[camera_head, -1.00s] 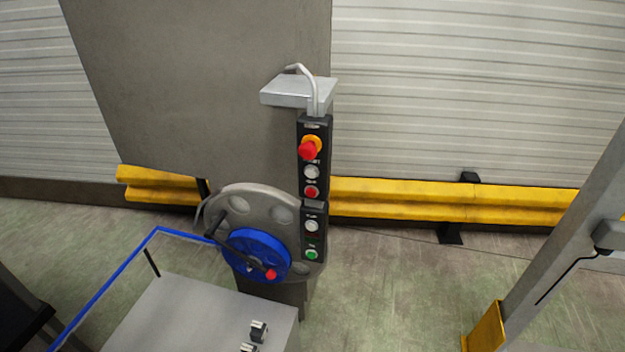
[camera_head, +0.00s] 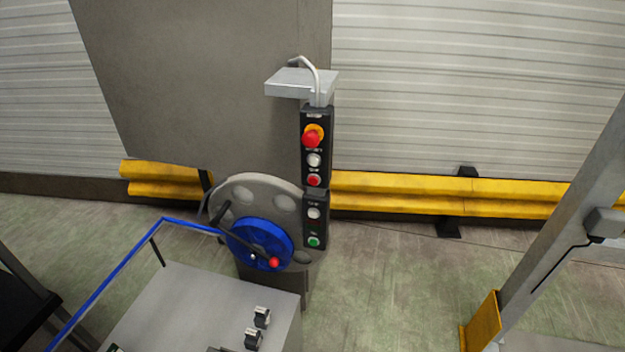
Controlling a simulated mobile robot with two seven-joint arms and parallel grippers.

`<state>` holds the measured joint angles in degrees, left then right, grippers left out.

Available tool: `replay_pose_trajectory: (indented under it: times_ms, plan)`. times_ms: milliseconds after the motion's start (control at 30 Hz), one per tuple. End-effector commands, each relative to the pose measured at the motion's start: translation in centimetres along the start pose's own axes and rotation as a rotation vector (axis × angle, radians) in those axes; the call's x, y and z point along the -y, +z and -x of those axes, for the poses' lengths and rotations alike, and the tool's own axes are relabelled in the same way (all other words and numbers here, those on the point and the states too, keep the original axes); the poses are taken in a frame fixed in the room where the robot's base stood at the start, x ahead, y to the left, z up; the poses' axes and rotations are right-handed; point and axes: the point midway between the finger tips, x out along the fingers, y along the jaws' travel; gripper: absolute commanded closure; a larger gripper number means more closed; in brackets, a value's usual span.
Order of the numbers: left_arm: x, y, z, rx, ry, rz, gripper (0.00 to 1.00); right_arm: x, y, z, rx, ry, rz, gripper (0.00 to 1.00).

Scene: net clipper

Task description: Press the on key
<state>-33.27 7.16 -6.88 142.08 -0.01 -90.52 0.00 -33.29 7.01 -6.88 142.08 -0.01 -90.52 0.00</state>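A narrow black control panel (camera_head: 315,150) stands upright near the middle of the head view, under a grey cap plate. From top to bottom it carries a red emergency knob on a yellow base (camera_head: 312,135), a white button (camera_head: 313,160), a red button (camera_head: 314,180), another white button (camera_head: 313,213) and a green button (camera_head: 314,242). The labels are too small to read, so I cannot tell from them which one is the on key. Neither of my grippers is in view.
A grey disc with a blue hub (camera_head: 260,244) and red knob sits left of the panel. A grey box top (camera_head: 190,310) with small black switches and a blue rail (camera_head: 115,275) are in front. Yellow barriers (camera_head: 420,193) run behind. A grey post (camera_head: 565,220) stands right.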

Motion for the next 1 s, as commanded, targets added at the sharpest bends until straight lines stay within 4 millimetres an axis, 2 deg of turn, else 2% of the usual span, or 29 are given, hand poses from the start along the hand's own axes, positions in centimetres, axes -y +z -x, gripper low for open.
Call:
replay_pose_trajectory:
  times_ms: [67, 567, 1000]
  plan:
    - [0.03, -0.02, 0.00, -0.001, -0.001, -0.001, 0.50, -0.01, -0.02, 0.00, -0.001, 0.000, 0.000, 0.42]
    - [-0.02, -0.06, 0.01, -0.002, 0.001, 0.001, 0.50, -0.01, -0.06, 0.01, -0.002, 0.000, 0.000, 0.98]
    - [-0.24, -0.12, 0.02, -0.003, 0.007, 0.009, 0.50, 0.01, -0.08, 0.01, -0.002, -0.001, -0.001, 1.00]
